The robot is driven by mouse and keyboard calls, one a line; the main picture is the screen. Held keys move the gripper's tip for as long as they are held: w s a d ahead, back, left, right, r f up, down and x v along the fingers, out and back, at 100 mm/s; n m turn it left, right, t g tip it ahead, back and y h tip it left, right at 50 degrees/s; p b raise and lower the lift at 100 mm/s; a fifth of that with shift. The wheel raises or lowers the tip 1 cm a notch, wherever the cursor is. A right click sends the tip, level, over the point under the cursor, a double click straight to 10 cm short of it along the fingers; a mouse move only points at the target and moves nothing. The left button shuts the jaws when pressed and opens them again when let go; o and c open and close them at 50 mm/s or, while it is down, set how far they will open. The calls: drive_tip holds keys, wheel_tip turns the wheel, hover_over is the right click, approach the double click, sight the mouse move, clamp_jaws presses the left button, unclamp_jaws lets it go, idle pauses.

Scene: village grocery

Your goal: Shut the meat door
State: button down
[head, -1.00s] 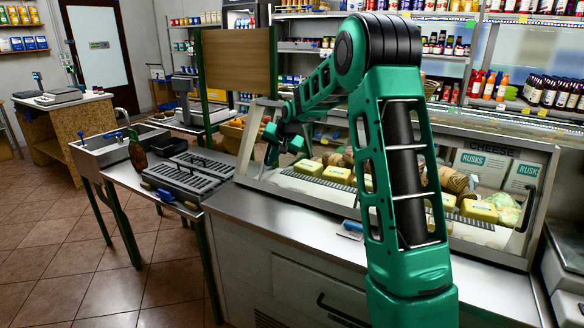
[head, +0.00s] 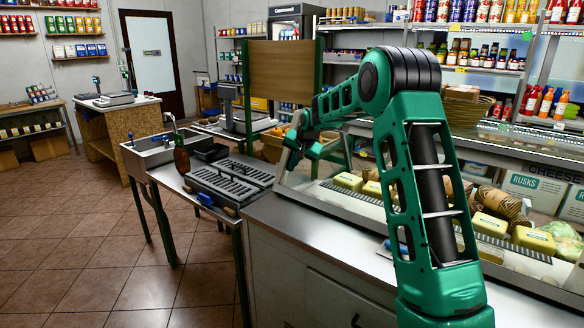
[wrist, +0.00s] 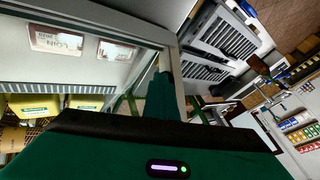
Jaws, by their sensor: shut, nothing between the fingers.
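My gripper (head: 291,148) is shut and empty, at the left end of the glass-topped display case (head: 281,180). In the wrist view my gripper (wrist: 160,62) points at the corner of the case's pale metal frame (wrist: 172,48); whether it touches the frame I cannot tell. The case holds yellow blocks and wrapped goods, and its right part is labelled CHEESE. No label reading meat shows, so I cannot tell which panel is the meat door. My arm hides part of the case. A dark handle (head: 357,322) shows low on the counter front.
A side table with black slotted trays (head: 232,183) and a sink (head: 150,152) stands left of the case. A wooden board (head: 282,73) rises behind. Shelves of jars and bottles line the back. The tiled floor (head: 70,230) at left is clear.

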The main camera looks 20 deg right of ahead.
drive_tip(key=shift+w+a+r, duration=0.2)
drive_tip(key=shift+w+a, duration=0.05)
drive_tip(key=shift+a, duration=0.15)
drive_tip(key=s+d, duration=0.3)
drive_tip(key=shift+s+r, duration=0.15)
drive_tip(key=shift+s, duration=0.15)
drive_tip(key=v, duration=0.9)
drive_tip(key=shift+s+d, duration=0.2)
drive_tip(key=shift+s, duration=0.05)
drive_tip(key=s+d+f+n+g+h, duration=0.15)
drive_tip(key=s+g, duration=0.25)
drive_tip(key=s, duration=2.6)
drive_tip(key=s+a+f+g, duration=0.1)
drive_tip(key=s+a+f, duration=0.1)
drive_tip(key=s, duration=1)
drive_tip(key=s+a+f+g+y, duration=0.1)
drive_tip(key=s+f, duration=0.4)
drive_tip(key=s, duration=0.7)
drive_tip(key=shift+a+n+g, duration=0.35)
drive_tip(key=shift+a+g, duration=0.25)
drive_tip(key=shift+a, duration=0.05)
drive_tip(key=shift+f+y, duration=0.1)
drive_tip(key=shift+y, duration=0.15)
